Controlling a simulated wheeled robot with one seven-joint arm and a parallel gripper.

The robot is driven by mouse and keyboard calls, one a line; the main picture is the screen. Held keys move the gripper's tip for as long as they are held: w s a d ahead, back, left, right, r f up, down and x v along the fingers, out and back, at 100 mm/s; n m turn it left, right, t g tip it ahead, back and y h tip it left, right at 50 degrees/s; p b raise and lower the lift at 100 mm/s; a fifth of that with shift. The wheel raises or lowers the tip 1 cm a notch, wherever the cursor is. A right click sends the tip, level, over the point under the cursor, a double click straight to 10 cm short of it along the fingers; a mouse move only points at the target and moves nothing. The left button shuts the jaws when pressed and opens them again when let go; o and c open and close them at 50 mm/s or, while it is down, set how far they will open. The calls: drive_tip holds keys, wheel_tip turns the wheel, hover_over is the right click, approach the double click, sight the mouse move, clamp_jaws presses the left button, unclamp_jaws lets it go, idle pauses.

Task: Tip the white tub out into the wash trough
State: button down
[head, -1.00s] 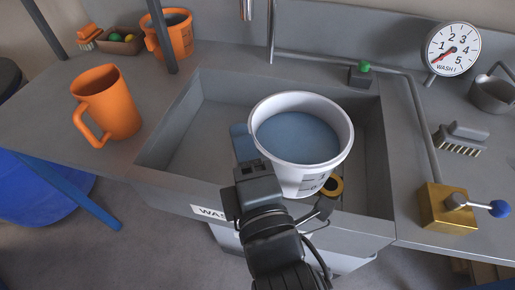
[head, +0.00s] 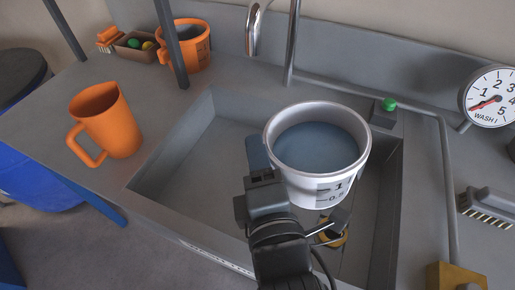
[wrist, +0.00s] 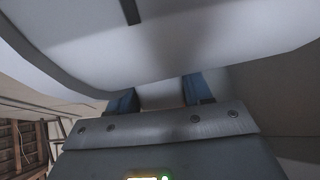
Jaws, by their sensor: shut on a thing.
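The white tub (head: 304,189) holds blue-grey liquid (head: 317,148) and has volume marks on its side. My gripper (head: 262,165) is shut on the near left side of the tub and holds it nearly upright above the wash trough (head: 160,184). In the wrist view the tub's pale wall (wrist: 160,45) fills the top, with the blue fingers of my gripper (wrist: 160,98) against it. The trough floor shows to the left of the tub; a yellow-ringed black drain part (head: 333,238) lies partly hidden below it.
An orange jug (head: 112,125) stands left of the trough, and an orange bucket (head: 190,50) stands behind it. A tap (head: 253,30) rises at the back. A dial (head: 492,98), brush (head: 488,206) and brass valve block (head: 455,276) are on the right ledge.

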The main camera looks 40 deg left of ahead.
wheel_tip(320, 180, down, 9)
drive_tip(key=d+n+g+h+p, duration=0.1)
drive_tip(key=d+n+h+p, duration=0.1)
drive_tip(key=n+h+p, duration=0.7)
drive_tip(key=shift+w+d+p, duration=0.2)
drive_tip(key=shift+d+p, duration=0.05)
drive_tip(key=shift+p, duration=0.5)
idle(0.5)
drive_tip(key=shift+n+h+p, duration=0.6)
drive_tip(key=shift+h+p, duration=0.3)
drive_tip(key=shift+p, duration=0.5)
drive_tip(key=shift+f+n+h, duration=0.15)
drive_tip(key=shift+n+h, duration=0.25)
